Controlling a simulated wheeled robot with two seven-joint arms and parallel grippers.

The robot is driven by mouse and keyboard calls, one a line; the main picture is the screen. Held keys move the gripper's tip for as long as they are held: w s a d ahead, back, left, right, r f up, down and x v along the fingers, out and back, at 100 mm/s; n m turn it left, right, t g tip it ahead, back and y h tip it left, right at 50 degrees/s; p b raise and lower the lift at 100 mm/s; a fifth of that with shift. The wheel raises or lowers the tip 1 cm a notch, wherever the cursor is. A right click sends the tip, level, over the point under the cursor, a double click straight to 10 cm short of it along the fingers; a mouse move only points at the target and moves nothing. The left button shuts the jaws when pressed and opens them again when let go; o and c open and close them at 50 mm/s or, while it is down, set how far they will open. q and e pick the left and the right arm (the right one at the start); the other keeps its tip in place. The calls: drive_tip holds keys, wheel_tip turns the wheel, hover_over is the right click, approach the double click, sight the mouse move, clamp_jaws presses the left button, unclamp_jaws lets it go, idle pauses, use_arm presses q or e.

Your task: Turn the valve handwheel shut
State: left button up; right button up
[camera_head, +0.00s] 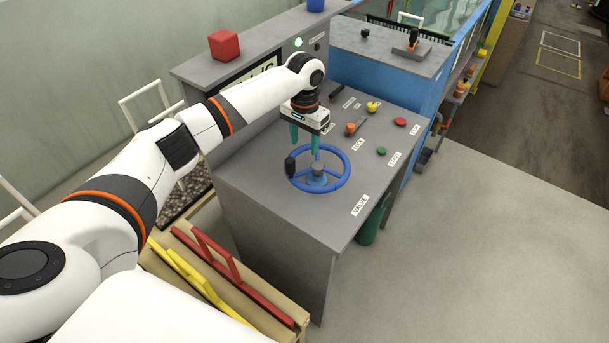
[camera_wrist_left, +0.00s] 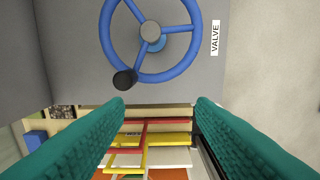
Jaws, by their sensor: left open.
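The blue valve handwheel (camera_head: 347,170) lies flat on the grey console top, with spokes, a central hub and a black knob (camera_head: 290,166) on its left side of the rim. The wheel (camera_wrist_left: 193,52) also shows at the top of the left wrist view, with the black knob (camera_wrist_left: 124,79) at its lower left. A "VALVE" label (camera_head: 360,205) lies beside it. My left gripper (camera_head: 305,146) is open, its green fingers pointing down above the far edge of the wheel. My right gripper is not in view.
The console (camera_head: 270,206) also carries a yellow knob (camera_head: 373,106), a red button (camera_head: 400,122), a green button (camera_head: 381,151) and an orange-handled lever (camera_head: 351,128). A red block (camera_head: 224,44) sits on the raised back ledge. Open floor (camera_head: 500,240) lies to the right.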

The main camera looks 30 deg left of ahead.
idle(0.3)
use_arm(q)
wheel_tip(320, 180, up, 12)
drive_tip(key=b, duration=0.3)
drive_tip(key=shift+b, duration=0.4)
